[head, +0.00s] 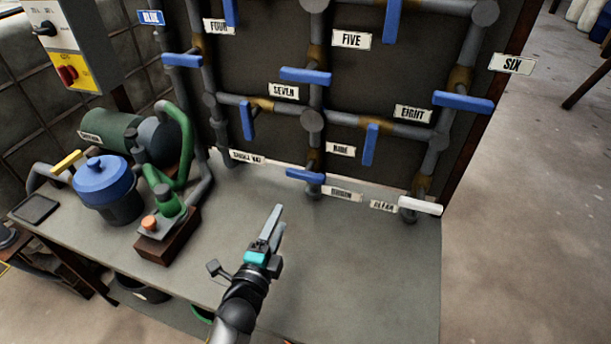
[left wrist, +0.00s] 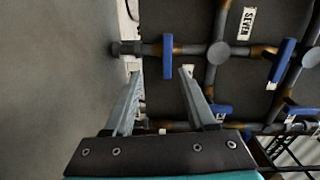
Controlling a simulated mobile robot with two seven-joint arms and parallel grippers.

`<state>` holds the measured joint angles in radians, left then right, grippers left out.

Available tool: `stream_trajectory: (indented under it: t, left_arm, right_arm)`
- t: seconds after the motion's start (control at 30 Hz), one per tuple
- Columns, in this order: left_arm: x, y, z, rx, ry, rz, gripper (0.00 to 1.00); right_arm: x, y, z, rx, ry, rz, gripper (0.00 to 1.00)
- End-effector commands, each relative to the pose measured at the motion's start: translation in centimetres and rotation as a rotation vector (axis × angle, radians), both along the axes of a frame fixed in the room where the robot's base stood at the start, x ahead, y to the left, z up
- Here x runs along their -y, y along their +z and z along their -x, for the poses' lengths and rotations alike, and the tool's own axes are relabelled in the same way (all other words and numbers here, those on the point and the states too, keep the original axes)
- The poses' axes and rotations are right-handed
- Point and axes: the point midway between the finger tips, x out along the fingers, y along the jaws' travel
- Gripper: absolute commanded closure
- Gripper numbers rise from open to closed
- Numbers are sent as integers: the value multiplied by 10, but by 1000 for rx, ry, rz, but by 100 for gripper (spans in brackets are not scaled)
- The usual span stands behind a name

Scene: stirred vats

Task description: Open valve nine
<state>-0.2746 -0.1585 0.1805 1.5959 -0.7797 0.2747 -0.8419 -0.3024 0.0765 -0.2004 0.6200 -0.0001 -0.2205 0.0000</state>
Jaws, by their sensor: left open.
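Valve nine's blue handle (head: 305,176) sits on the short upright pipe at the panel's bottom middle, crosswise to that pipe. A small label (head: 340,149), too blurred to read surely, is up and right of it. In the left wrist view, which is turned sideways, the same handle (left wrist: 168,58) shows ahead, between and beyond the fingertips. My left gripper (head: 278,217) is open and empty above the bench, in front of and below the handle, apart from it. Its two fingers also show in the left wrist view (left wrist: 162,74). My right gripper is not in view.
Valve eight's blue handle (head: 370,145) hangs close on the right, seven's (head: 247,120) on the left and five's (head: 305,75) above. A white handle (head: 420,205) is at lower right. A blue-lidded pot (head: 103,182) and green pump (head: 167,201) stand left. The bench (head: 370,260) is clear at right.

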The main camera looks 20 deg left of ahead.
Motion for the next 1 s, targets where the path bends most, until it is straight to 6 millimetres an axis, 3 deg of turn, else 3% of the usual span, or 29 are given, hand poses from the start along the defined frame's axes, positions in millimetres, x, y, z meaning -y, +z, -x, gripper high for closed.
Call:
stream_trajectory:
  t: [0.37, 1.0]
  left_arm:
    - [13, 7, -18, 60, -57, -85, 44]
    - [16, 7, -119, 59, -55, -81, 44]
  right_arm:
    - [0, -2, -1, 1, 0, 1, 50]
    - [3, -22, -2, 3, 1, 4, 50]
